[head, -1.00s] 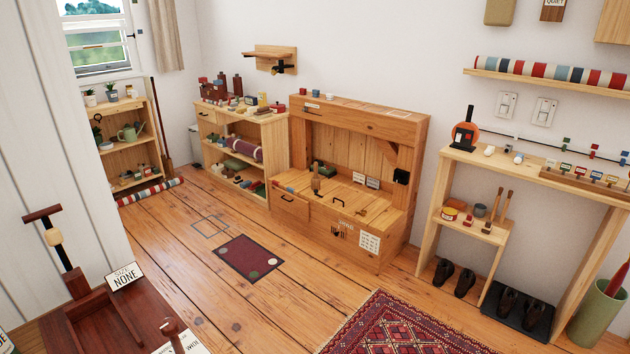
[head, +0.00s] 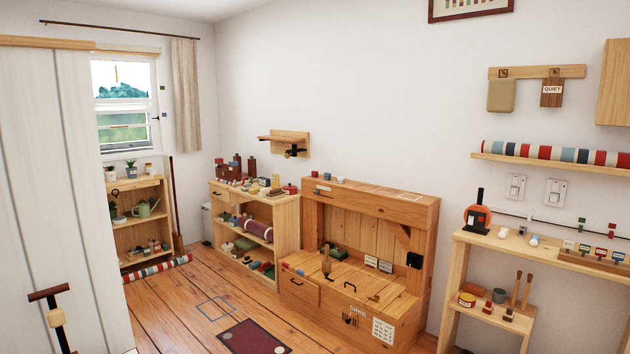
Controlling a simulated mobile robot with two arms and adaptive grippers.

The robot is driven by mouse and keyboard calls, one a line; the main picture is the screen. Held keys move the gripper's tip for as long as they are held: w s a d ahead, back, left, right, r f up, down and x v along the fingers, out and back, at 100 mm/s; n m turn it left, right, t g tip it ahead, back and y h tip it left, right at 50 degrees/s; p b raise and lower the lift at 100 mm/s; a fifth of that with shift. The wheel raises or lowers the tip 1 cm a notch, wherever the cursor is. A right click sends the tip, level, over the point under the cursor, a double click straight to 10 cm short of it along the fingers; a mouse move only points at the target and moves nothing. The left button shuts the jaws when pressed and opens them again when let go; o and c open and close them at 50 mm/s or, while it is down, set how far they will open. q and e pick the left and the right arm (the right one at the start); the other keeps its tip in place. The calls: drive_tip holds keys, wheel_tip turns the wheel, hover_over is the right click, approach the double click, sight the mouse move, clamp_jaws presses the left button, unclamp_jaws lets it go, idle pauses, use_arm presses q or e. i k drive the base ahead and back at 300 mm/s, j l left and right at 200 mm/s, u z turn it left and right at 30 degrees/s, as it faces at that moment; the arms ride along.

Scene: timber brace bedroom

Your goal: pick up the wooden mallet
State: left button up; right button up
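A small upright wooden piece (head: 326,264) stands on the seat of the wooden bench (head: 395,305), left of its middle. It may be the wooden mallet, but it is too small to tell. A dark green item (head: 338,250) lies close behind it. Neither of my grippers shows in the head view.
A low shelf unit (head: 283,215) stands left of the bench, and a plant shelf (head: 152,194) stands below the window. A dark red mat (head: 253,338) lies on the floor before the bench. A dark T-shaped post (head: 57,318) rises at the lower left. A light wooden table (head: 458,275) is at the right.

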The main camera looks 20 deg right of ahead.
sight(326, 265)
drive_tip(key=i+l+z, duration=0.3)
drive_tip(key=i+l, duration=0.35)
drive_tip(key=l, duration=0.25)
drive_tip(key=i+l+z, duration=0.3)
drive_tip(key=i+l, duration=0.4)
drive_tip(key=i+u, duration=0.3)
drive_tip(key=i, duration=0.2)
drive_tip(key=i+u, duration=0.25)
drive_tip(key=i, duration=0.2)
drive_tip(key=i+l+u, duration=0.3)
drive_tip(key=i, duration=0.2)
drive_tip(key=j, duration=0.1)
